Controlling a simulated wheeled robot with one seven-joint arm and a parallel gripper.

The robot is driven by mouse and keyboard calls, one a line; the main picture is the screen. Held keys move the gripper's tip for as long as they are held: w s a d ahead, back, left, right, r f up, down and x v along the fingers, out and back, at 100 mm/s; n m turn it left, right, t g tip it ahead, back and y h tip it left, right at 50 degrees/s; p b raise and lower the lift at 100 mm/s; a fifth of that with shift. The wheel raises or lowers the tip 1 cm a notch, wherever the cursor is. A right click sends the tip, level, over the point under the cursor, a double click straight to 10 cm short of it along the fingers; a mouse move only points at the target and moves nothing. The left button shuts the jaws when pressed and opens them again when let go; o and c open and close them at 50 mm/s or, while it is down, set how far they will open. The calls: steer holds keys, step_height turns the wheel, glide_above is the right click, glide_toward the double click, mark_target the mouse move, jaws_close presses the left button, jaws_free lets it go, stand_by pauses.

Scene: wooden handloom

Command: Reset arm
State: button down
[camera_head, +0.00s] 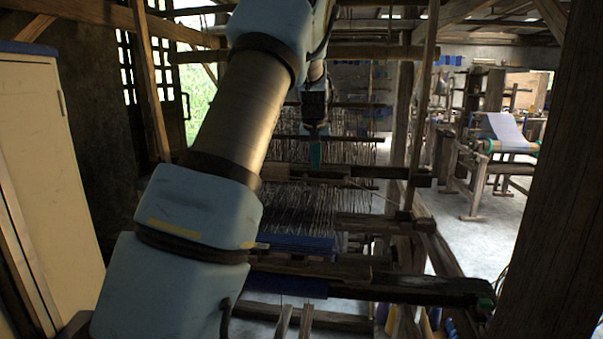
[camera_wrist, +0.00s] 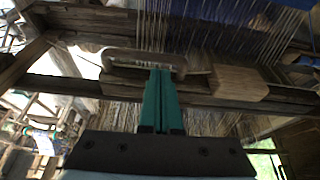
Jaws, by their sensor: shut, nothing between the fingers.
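My gripper (camera_head: 315,150) hangs at the end of my raised arm in the head view, in front of the loom's warp threads. In the wrist view its two green fingers (camera_wrist: 160,100) lie side by side, shut, with nothing between them. The fingers point toward the wooden loom (camera_head: 390,175), whose beam (camera_wrist: 225,85) crosses the wrist view just past the fingertips. I cannot tell whether the fingertips touch the beam. Much of the loom's left side is hidden behind my arm in the head view.
Dark wooden posts and beams surround my arm. A thick post (camera_head: 550,200) stands close at the right. A pale cabinet (camera_head: 45,170) stands at the left. Blue cloth (camera_head: 300,245) lies at the loom's front. Another loom (camera_head: 505,150) stands on open floor at the back right.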

steer(key=s+a+f+g, duration=0.1)
steer(key=s+a+f, duration=0.3)
steer(key=s, duration=0.6)
steer(key=s+a+f+b, duration=0.1)
steer(key=s+a+f, duration=0.3)
steer(key=s+a, duration=0.4)
steer(key=s+a+f+n+g, duration=0.1)
steer(key=s+a+f, duration=0.3)
steer(key=s, duration=1)
steer(key=shift+a+f+g+y+b, duration=0.2)
steer(key=shift+a+g+y+b, duration=0.15)
steer(key=shift+a, duration=0.55)
steer(key=shift+s, duration=0.1)
